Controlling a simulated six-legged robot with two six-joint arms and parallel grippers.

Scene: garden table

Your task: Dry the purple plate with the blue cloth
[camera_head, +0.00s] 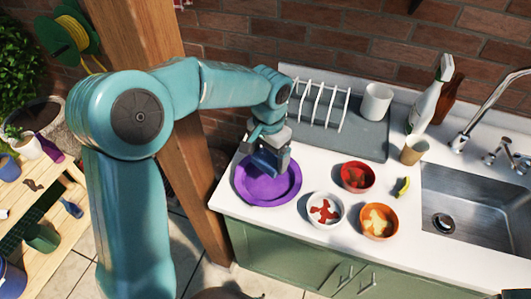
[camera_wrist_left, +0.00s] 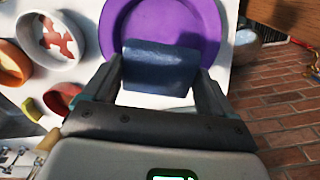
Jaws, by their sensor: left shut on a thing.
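The purple plate (camera_head: 254,188) lies on the white counter near its left end; it also shows in the left wrist view (camera_wrist_left: 208,22). My left gripper (camera_head: 274,160) is over the right part of the plate, pointing down. It is shut on the blue cloth (camera_wrist_left: 158,68), which spans between its two fingers in the left wrist view. In the head view the cloth (camera_head: 262,163) is a small dark blue patch, partly hidden by the gripper. I cannot tell whether the cloth touches the plate. My right gripper is not in view.
A white bowl (camera_head: 312,209), a red bowl (camera_head: 371,177) and an orange bowl (camera_head: 392,223) stand right of the plate. A drying rack (camera_head: 320,103) on a grey mat (camera_head: 365,137), a white cup (camera_head: 376,102), a spray bottle (camera_head: 425,105) and the sink (camera_head: 480,210) lie beyond.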

